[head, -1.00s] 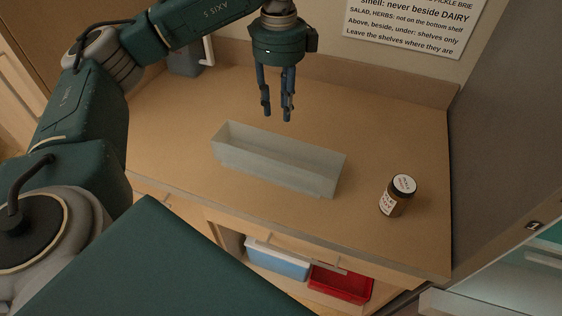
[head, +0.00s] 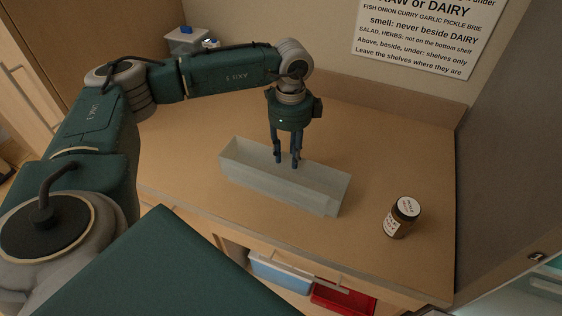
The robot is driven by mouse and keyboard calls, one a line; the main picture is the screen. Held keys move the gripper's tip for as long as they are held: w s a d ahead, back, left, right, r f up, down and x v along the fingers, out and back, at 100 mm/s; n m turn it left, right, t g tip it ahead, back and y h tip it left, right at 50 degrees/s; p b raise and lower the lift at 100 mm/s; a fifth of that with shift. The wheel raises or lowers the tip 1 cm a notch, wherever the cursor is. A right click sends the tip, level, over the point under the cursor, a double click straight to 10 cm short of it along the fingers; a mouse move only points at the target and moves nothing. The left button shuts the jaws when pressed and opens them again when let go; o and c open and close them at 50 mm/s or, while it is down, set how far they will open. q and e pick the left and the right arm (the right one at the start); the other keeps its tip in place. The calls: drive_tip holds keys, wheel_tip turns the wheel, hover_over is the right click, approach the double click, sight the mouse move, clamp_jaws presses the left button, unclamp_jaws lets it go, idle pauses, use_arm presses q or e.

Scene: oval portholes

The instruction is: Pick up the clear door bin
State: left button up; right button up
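The clear door bin (head: 270,188) is a long, pale, see-through open box on the wooden counter, in the middle of the head view. My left gripper (head: 286,164) points straight down over the bin's far long wall, near its middle. Its fingers are apart, with a gap between them, and nothing is seen held. The fingertips overlap the far rim in the picture; I cannot tell whether they touch it or straddle it. My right gripper is not in view.
A blue-white tub (head: 280,272) and a red tray (head: 342,299) sit below the counter. A sign (head: 428,38) hangs on the back wall.

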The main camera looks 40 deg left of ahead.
use_arm(q)
drive_tip(key=shift+f, duration=0.15)
clamp_jaws()
